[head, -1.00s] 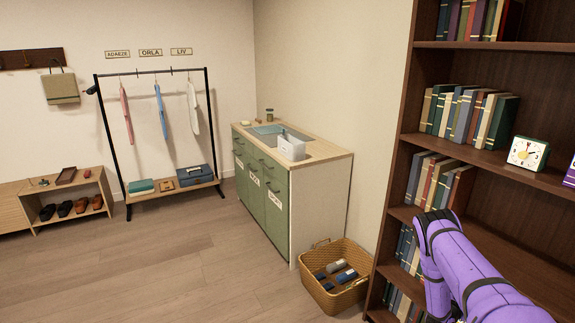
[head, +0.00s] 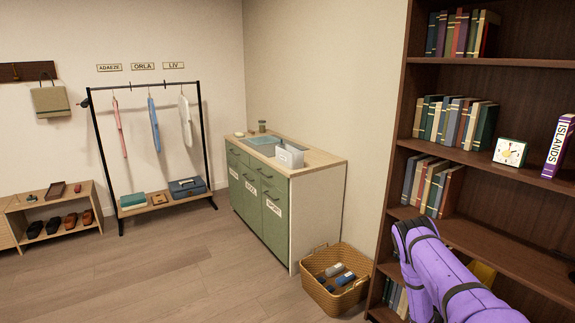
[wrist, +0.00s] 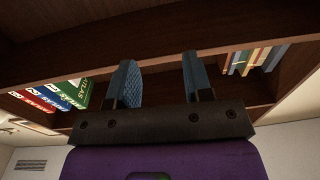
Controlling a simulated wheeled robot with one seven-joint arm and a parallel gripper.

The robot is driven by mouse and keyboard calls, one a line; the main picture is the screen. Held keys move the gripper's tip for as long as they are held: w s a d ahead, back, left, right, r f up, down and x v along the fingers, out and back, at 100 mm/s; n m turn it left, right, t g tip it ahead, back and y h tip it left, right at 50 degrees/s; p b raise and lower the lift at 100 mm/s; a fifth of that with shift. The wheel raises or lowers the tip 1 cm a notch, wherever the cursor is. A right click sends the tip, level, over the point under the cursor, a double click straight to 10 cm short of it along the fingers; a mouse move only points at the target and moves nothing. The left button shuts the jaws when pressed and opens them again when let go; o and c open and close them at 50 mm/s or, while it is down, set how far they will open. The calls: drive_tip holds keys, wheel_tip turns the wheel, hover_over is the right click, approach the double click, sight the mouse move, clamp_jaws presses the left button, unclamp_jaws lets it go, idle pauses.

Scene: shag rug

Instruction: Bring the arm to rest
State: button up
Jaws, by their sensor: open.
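My gripper (wrist: 158,82) shows in the wrist view with its two blue-grey fingers apart and nothing between them. Dark wooden shelf boards lie beyond the fingers in that view. In the head view my purple arm is bent at the lower right, in front of the bookcase (head: 500,172). The gripper itself is out of the head view.
The bookcase holds rows of books (head: 455,122), a clock (head: 509,152) and a purple book marked ISLANDS (head: 558,147). A wicker basket (head: 335,293) stands on the floor beside it. A green cabinet (head: 262,205) is behind. The floor (head: 170,270) at left is clear.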

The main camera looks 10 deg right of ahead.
drive_tip(key=w+a+r+t+y, duration=0.1)
drive_tip(key=w+a+r+y, duration=0.2)
drive_tip(key=w+r, duration=0.6)
drive_tip(key=w+a+r+y, duration=0.3)
drive_tip(key=w+a+r, duration=0.15)
drive_tip(key=r, duration=0.95)
drive_tip(key=s+a+r+n+y, duration=0.1)
drive_tip(key=a+r+y, duration=0.1)
drive_tip(key=a+r, duration=0.45)
drive_tip(key=a+r+n+t+y, duration=0.15)
drive_tip(key=a+r, duration=0.25)
drive_tip(key=r, duration=0.6)
drive_tip(key=s+a+r+n+y, duration=0.1)
drive_tip(key=a+r+y, duration=0.2)
drive_tip(key=a+r, duration=0.35)
drive_tip(key=s+a+r+n+g+y, duration=0.2)
drive_tip(key=s+a+r+n+y, duration=0.25)
drive_tip(key=s+a+r, duration=1.05)
drive_tip(key=s+a+r+n+g, duration=0.1)
drive_tip(key=s+a+n, duration=0.1)
drive_tip(key=s, duration=1.2)
drive_tip(key=s+a+r+n+g, duration=0.1)
drive_tip(key=s+a+n, duration=0.1)
drive_tip(key=s, duration=1.2)
drive_tip(key=shift+s+n, duration=0.2)
drive_tip(key=shift+n, duration=0.4)
